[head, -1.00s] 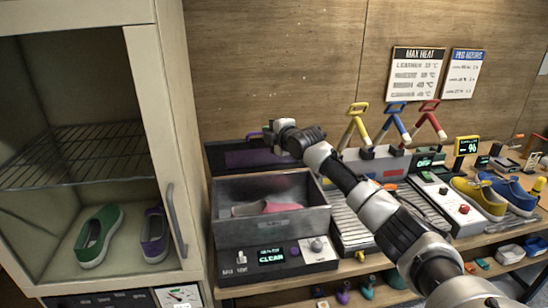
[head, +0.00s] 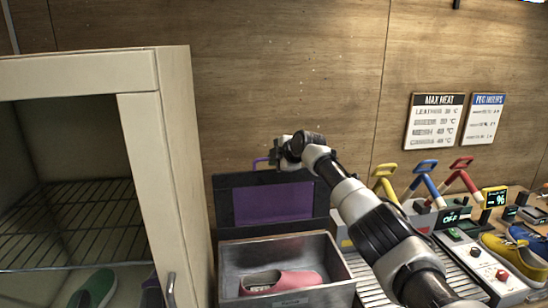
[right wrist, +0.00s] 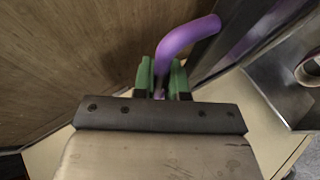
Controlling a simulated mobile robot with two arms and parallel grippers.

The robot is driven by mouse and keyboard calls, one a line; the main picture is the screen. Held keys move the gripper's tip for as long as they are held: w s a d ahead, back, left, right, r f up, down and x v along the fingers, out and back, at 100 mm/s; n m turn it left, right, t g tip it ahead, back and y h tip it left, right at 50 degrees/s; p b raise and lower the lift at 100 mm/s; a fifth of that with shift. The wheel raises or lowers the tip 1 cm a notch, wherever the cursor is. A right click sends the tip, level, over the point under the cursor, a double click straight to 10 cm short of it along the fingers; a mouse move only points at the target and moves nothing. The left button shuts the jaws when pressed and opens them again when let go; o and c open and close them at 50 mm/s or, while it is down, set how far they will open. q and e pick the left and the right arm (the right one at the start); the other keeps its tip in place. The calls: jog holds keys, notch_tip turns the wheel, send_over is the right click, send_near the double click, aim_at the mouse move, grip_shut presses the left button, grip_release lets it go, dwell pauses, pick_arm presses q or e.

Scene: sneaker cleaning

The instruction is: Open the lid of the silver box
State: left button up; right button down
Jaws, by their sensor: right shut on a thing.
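The silver box (head: 240,255) stands open in the lower middle of the head view, with a pink shoe (head: 285,281) inside. Its dark lid with a purple panel (head: 272,204) is raised and stands up behind the box opening. My right gripper (head: 277,155) is at the lid's top edge, shut on the purple handle (head: 259,161). In the right wrist view the green fingertips (right wrist: 161,78) close around the bent purple handle (right wrist: 185,38). My left gripper is not in view.
A cream cabinet (head: 175,150) with wire shelves (head: 70,222) and a green shoe (head: 93,290) stands close left of the box. On the right are coloured handles (head: 427,182), a control unit (head: 484,262) and a yellow shoe (head: 505,255). A wooden wall is behind.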

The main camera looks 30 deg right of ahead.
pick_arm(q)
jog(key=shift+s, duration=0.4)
pick_arm(e)
jog(key=shift+f, duration=0.25)
jog(key=c, duration=1.2)
grip_release()
jog(key=shift+s, duration=0.15)
jog(key=shift+s+r+b, duration=0.3)
jog(key=shift+s+b, duration=0.05)
jog(key=shift+b, duration=0.25)
pick_arm(q)
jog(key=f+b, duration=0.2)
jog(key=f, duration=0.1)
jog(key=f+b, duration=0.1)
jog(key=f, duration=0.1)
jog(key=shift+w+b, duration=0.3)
jog(key=shift+b, duration=0.05)
pick_arm(e)
jog(key=v, duration=1)
jog(key=shift+w+r, duration=0.1)
jog(key=shift+r, duration=0.2)
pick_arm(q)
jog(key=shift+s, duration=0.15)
pick_arm(e)
jog(key=shift+f, duration=0.1)
